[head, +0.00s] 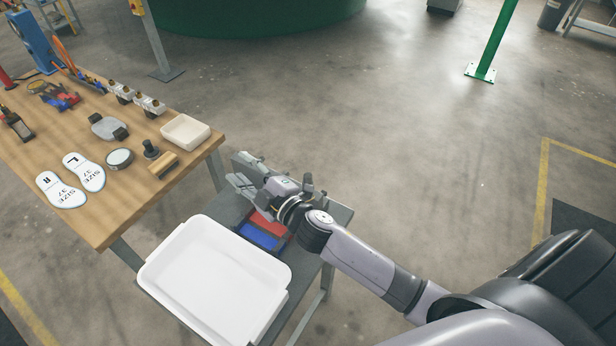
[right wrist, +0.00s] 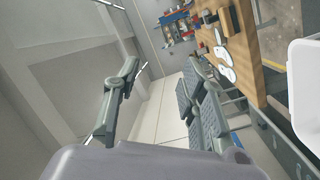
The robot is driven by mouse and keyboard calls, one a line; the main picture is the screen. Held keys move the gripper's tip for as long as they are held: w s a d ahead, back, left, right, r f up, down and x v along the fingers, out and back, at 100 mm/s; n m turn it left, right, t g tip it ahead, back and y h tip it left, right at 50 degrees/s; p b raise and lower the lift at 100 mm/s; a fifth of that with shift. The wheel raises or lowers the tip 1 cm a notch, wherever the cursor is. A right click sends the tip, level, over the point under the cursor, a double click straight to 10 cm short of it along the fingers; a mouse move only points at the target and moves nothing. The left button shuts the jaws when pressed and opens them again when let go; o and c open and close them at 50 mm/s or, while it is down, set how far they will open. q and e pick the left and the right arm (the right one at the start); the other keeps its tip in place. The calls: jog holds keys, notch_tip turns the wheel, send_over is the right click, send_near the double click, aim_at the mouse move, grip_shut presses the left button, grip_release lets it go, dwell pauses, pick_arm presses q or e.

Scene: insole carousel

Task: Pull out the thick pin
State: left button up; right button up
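I cannot make out a thick pin for certain in either view. A small dark upright knob (head: 151,149) stands on the wooden table beside a wooden block (head: 177,164); I cannot tell whether it is a pin. My right gripper (head: 241,172) is above the grey side bench, just off the right end of the wooden table. In the right wrist view its fingers (right wrist: 162,98) are spread apart with nothing between them. My left gripper is in neither view.
The wooden table (head: 150,205) holds two insoles (head: 68,184), a cream tray (head: 185,132) and several small tools. A white tub (head: 285,290) and a red and blue item (head: 262,236) sit on the grey bench. The floor to the right is open, with a green post (head: 494,40).

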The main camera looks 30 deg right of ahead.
jog(key=a+r+n+g+y, duration=0.3)
jog(key=a+r+n+y, duration=0.5)
jog(key=n, duration=0.2)
jog(key=s+a+n+g+y+p, duration=0.2)
jog(key=s+a+n+g, duration=0.25)
jog(key=n+g, duration=0.7)
jog(key=d+f+n+g+h, duration=0.2)
jog(key=d+f+n+h, duration=0.55)
jog(key=d, duration=0.35)
jog(key=d+r+h, duration=0.1)
jog(key=d+h, duration=0.1)
jog(key=d, duration=0.3)
jog(key=w+d+r+m+h+p, duration=0.1)
jog(key=d+h, duration=0.2)
jog(key=d, duration=0.2)
jog(key=d+r+h, duration=0.1)
jog(key=d+h, duration=0.2)
jog(key=d, duration=0.3)
jog(key=shift+w+g, duration=0.2)
jog(key=shift+g, duration=0.15)
jog(key=shift+f, duration=0.25)
